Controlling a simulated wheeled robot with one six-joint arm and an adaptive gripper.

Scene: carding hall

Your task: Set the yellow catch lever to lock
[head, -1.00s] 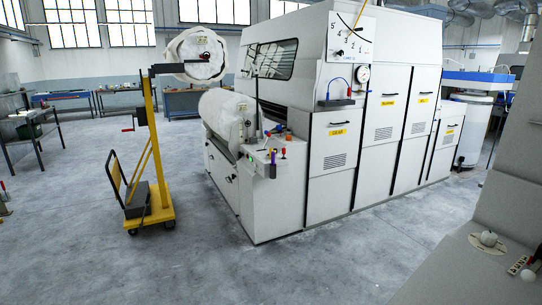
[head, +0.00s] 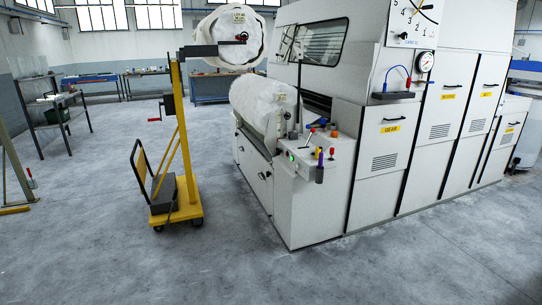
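A small yellow knob (head: 319,152) shows on the front control ledge of the white carding machine (head: 320,205), among several small coloured handles. It may be the yellow catch lever; it is too small to tell its shape or setting. No lock marking can be read. My gripper is not in view.
A yellow lifting trolley (head: 178,150) stands left of the machine, beside the white rolls (head: 257,105). A yellow-footed stand (head: 15,209) is at the far left. Benches (head: 100,85) line the back wall. The grey floor (head: 130,265) in front is clear.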

